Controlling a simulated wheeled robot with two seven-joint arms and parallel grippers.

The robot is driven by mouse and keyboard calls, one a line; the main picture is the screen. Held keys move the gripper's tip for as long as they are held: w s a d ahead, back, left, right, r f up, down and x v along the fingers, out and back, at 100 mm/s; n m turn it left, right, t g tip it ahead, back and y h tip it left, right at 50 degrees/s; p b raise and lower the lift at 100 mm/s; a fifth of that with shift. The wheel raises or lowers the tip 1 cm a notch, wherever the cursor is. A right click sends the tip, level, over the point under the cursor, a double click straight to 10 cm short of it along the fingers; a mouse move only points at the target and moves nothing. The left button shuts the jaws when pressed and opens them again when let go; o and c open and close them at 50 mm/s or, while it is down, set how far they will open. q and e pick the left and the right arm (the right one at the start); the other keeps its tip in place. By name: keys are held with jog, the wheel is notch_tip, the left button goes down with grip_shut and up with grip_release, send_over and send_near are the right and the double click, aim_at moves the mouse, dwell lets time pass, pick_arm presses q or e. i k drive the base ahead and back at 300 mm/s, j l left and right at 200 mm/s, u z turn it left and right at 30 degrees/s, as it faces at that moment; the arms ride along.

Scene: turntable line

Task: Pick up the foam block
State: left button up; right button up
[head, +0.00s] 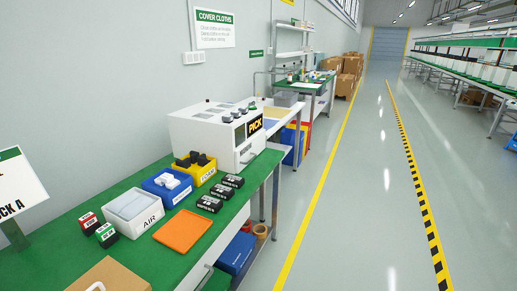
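No thing in the head view can be made out for certain as the foam block. A blue bin (179,197) on the green-topped bench (62,232) holds white pieces (168,181). A yellow bin (207,177) behind it holds dark, blocky pieces (192,160). What these pieces are made of is too small to tell. A pale grey bin (145,224) marked AIR stands nearer, its inside pale. Neither of my grippers is in view.
An orange tray (183,231), a cardboard box (112,276), several black labelled boxes (209,204) and small red (88,223) and green-labelled (107,235) boxes sit on the bench. A white machine marked PICK (205,133) stands behind. The grey floor (350,200) at right is clear.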

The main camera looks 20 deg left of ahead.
aim_at(202, 160)
jog(key=i+l+u, duration=0.15)
jog(key=i, duration=0.55)
jog(key=i+l+u, duration=0.1)
jog(key=i, duration=0.6)
